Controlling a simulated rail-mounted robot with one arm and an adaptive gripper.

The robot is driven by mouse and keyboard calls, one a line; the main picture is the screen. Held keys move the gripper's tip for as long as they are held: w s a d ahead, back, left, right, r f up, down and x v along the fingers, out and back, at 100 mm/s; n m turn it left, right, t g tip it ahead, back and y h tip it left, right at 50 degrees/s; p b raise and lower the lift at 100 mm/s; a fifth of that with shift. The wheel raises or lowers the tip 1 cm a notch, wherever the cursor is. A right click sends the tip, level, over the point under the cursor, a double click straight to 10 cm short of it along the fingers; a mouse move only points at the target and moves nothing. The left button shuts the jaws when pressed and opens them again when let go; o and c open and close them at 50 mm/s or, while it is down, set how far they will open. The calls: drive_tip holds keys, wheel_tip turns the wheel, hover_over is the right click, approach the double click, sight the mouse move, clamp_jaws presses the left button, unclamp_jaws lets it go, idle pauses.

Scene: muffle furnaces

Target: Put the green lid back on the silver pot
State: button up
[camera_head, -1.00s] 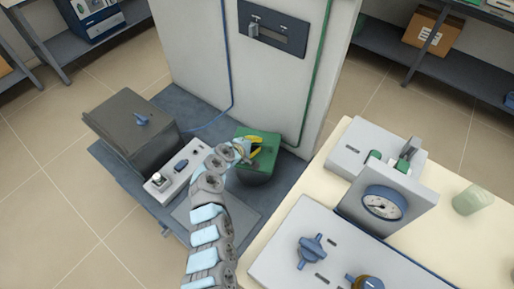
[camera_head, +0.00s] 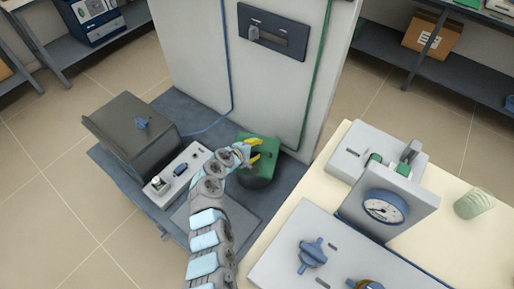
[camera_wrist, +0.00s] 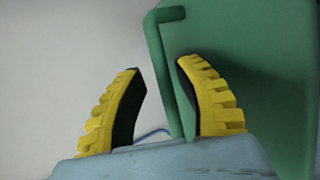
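The green lid (camera_head: 268,146) is at the foot of the pale cabinet in the head view, above a dark grey body (camera_head: 262,178) that may be the silver pot. I cannot tell whether the lid rests flat on it. My gripper (camera_head: 253,150) is at the lid's left side. In the wrist view, the lid (camera_wrist: 275,60) fills the right side, and its green bar handle (camera_wrist: 168,80) stands between my gripper's yellow fingers (camera_wrist: 160,90). The fingers are apart, with a clear gap on the handle's left. The handle is close to the right finger; contact is unclear.
A dark grey box with a blue knob (camera_head: 142,123) and a light control box (camera_head: 180,172) stand left on the blue-grey platform (camera_head: 285,180). The cream table (camera_head: 440,240) with a gauge unit (camera_head: 385,207) is at right. The cabinet (camera_head: 200,60) rises behind the lid.

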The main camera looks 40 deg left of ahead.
drive_tip(key=p+v, duration=0.5)
drive_tip(key=v, duration=0.5)
drive_tip(key=shift+s+r, duration=0.1)
drive_tip(key=shift+r, duration=0.05)
drive_tip(key=shift+s+r+p, duration=0.25)
drive_tip(key=shift+s+p, duration=0.2)
drive_tip(key=shift+s, duration=0.2)
